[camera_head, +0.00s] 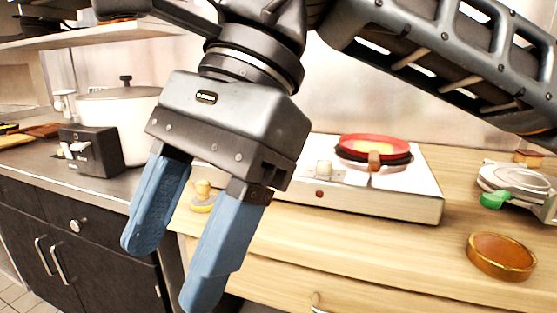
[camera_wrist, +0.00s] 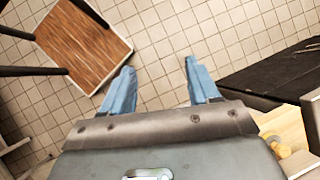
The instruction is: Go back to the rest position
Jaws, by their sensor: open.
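My gripper (camera_head: 165,258) hangs in front of the counter in the head view, its two blue fingers pointing down and spread apart. Nothing is between them. In the wrist view the fingers (camera_wrist: 158,90) are also apart, with only tiled floor beyond them. My arm crosses the top of the head view and hides part of the wall and the shelf.
A white stove (camera_head: 415,207) with a red pan (camera_head: 385,141) stands on the wooden counter (camera_head: 390,250). A round copper dish (camera_head: 501,257) sits at right. A large pot (camera_head: 110,115) stands at left. A wooden-topped stool (camera_wrist: 82,42) stands on the tiled floor (camera_wrist: 195,25).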

